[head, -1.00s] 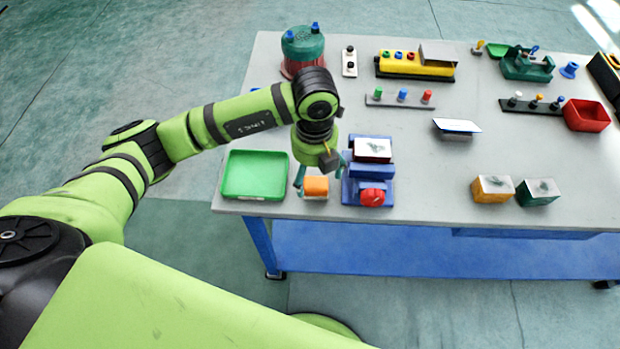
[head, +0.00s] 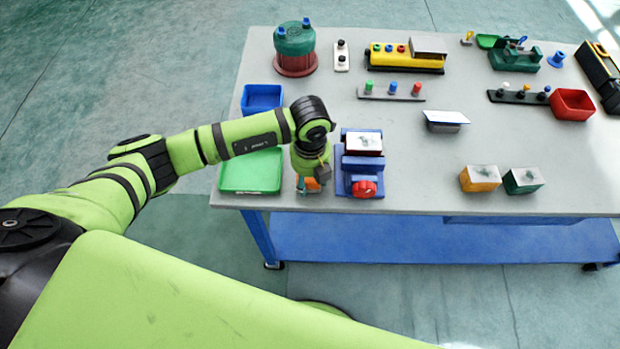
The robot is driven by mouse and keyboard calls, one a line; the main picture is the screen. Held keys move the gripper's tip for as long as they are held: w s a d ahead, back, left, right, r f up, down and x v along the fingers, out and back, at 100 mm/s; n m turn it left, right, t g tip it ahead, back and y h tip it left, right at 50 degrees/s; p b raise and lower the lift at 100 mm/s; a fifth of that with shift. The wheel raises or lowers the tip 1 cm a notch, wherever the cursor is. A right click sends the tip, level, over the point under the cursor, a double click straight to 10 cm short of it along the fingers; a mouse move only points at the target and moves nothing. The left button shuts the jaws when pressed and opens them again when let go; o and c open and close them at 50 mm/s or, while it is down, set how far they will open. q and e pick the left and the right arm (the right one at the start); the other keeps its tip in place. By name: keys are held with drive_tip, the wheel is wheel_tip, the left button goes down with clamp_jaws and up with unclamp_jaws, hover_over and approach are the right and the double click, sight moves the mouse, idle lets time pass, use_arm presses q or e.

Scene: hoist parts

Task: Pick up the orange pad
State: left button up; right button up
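The orange pad (head: 312,185) is near the front edge of the table, between the green tray and the blue fixture with a red knob. It is mostly hidden under my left gripper (head: 311,184), which points down over it. One teal finger shows at the pad's left side. The other finger is largely hidden, so I cannot tell whether the fingers touch the pad or are closed on it. My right gripper is not in view.
The green tray (head: 250,172) lies to the left, with a blue tray (head: 262,97) behind it. The blue fixture (head: 346,176) stands close on the right. Orange (head: 480,180) and green (head: 523,182) blocks are farther right.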

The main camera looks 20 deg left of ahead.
use_arm(q)
wheel_tip(320, 180, up, 9)
drive_tip(key=b, duration=0.3)
drive_tip(key=shift+f, duration=0.1)
drive_tip(key=shift+r, duration=0.6)
drive_tip(key=o, duration=0.4)
drive_tip(key=shift+c, duration=1.4)
